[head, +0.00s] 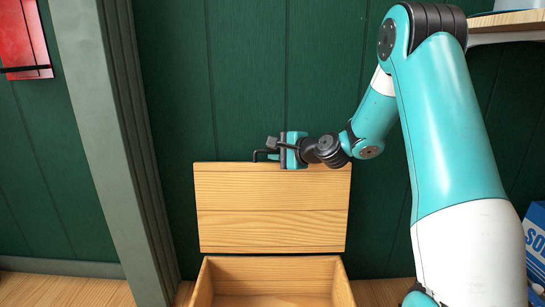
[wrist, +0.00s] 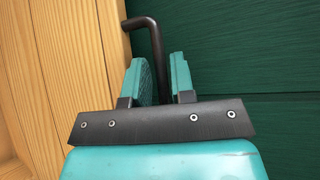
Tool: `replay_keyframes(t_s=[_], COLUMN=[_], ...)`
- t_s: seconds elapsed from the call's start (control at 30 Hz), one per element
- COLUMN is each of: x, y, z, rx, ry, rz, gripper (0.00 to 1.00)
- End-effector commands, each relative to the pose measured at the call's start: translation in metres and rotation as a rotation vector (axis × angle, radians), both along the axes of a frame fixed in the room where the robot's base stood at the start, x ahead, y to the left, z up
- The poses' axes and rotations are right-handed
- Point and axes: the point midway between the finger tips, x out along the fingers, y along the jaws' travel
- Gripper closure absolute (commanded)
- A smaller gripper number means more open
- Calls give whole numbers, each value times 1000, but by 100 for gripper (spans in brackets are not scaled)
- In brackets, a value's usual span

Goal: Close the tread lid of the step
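The wooden step (head: 204,284) stands at the bottom of the head view as an open box. Its tread lid (head: 270,205) is raised, standing about upright behind the opening, in front of the green wall. A black bent bar (head: 262,153), seemingly a handle, sits at the lid's top edge. It also shows in the wrist view (wrist: 157,40), beside the wood. My gripper (head: 280,150) is at the lid's top edge. In the wrist view, its teal fingers (wrist: 160,65) are apart, with the bar running between them and a gap visible. Whether a finger touches the bar is unclear.
A green panelled wall (head: 250,70) is close behind the lid. A grey-green post (head: 100,120) stands to the left, with a red object (head: 20,40) beyond it. A pale shelf (head: 510,22) is at upper right, and a blue box (head: 535,250) is at lower right.

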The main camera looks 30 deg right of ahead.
Motion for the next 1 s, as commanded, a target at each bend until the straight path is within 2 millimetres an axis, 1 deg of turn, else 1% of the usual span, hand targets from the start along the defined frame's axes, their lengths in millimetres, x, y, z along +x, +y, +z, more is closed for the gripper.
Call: replay_keyframes(t_s=[0.03,0.13,0.43,0.47,0.5,0.53,0.57,0.87,1.0], x=[5,10,12,12,12,12,12,12,11], y=[2,3,3,3,3,3,3,4,9], z=[-3,-3,-3,-3,-3,-3,-3,-4,-4], rx=[-2,-1,0,0,0,0,0,-6,-24], ry=[-1,-1,0,0,0,0,0,-8,-38], rz=[1,0,-1,-1,-1,-1,-1,-1,-1], gripper=[77,77,77,82,91,98,100,100,100])
